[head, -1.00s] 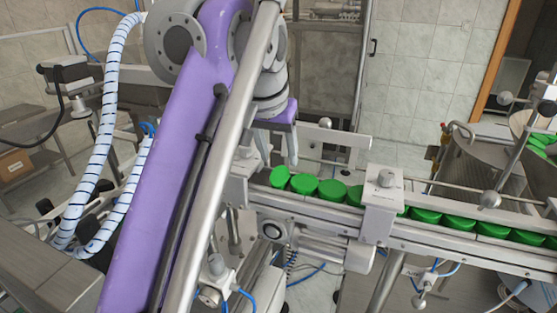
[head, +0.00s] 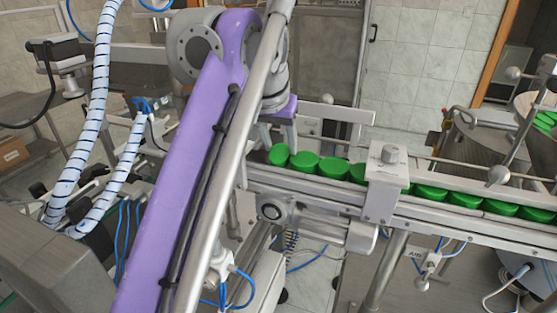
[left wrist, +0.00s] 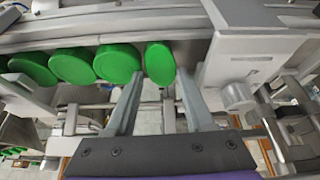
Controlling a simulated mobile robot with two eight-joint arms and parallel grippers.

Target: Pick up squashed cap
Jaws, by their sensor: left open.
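The squashed cap is a green, narrow, oval cap (left wrist: 160,62) in the left wrist view, thinner than its round neighbours. In the head view it is the leftmost green cap (head: 279,155) in the row on the rail. My left gripper (left wrist: 160,80) is open, with one finger on each side of this cap in the left wrist view. I cannot tell whether the fingers touch it. My right gripper is not in view.
Round green caps (head: 334,168) stand close beside it along the conveyor rail (head: 330,192). A grey bracket (head: 385,185) spans the rail to the right, with more caps beyond. In the left wrist view a grey block (left wrist: 245,75) is close to the right finger.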

